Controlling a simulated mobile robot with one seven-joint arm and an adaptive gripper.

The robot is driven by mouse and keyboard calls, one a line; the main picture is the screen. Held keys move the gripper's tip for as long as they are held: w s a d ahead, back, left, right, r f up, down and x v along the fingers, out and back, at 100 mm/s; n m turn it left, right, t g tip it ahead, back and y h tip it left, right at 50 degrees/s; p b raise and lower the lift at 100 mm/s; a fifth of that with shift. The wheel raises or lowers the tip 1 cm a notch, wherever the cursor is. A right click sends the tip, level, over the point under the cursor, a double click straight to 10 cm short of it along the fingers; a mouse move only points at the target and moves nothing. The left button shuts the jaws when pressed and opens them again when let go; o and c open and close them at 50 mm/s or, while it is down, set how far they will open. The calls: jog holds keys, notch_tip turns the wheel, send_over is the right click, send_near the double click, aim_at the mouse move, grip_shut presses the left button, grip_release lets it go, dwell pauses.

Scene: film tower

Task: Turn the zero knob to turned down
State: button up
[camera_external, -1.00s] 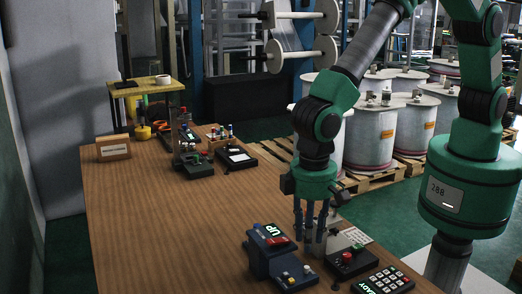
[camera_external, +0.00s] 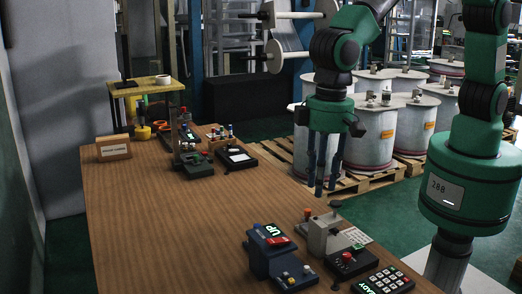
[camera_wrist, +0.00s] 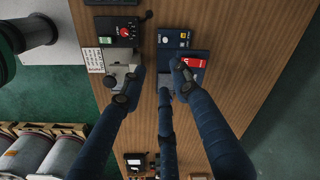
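A grey gauge-like device (camera_external: 320,236) stands at the table's right side, with a dark knob (camera_external: 335,204) on top and an orange knob (camera_external: 307,214) beside it. In front of it is a black box (camera_external: 352,263) with a red knob (camera_external: 347,256). No readable label tells me which is the zero knob. My gripper (camera_external: 325,190) hangs above the grey device, apart from it, fingers pointing down. In the wrist view its three fingers (camera_wrist: 153,92) are spread with nothing between them. One finger partly hides the grey device (camera_wrist: 122,72).
A blue device with a red display (camera_external: 268,252) stands left of the grey one. A wooden block (camera_external: 113,148) is far left. The table's middle is clear.

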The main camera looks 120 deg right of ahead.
jog(key=s+r+m, duration=0.1)
jog(key=s+r, duration=0.3)
jog(key=r, duration=0.4)
jog(key=shift+s+d+r+m+t, duration=0.25)
jog(key=shift+s+d+m+t, duration=0.05)
jog(key=shift+s+d+t, duration=0.15)
jog(key=shift+w, duration=0.1)
jog(key=n+g, duration=0.1)
jog(key=n, duration=0.2)
send_over(306, 266)
notch_tip(306, 266, down, 16)
jog(key=shift+s+d+f+y, duration=0.1)
jog(key=shift+s+f+y, duration=0.1)
jog(key=shift+y, duration=0.1)
jog(key=shift+f, duration=0.1)
notch_tip(306, 266, down, 14)
jog(key=b, duration=0.3)
jog(key=shift+w+r, duration=0.15)
jog(key=shift+r, duration=0.1)
grip_shut()
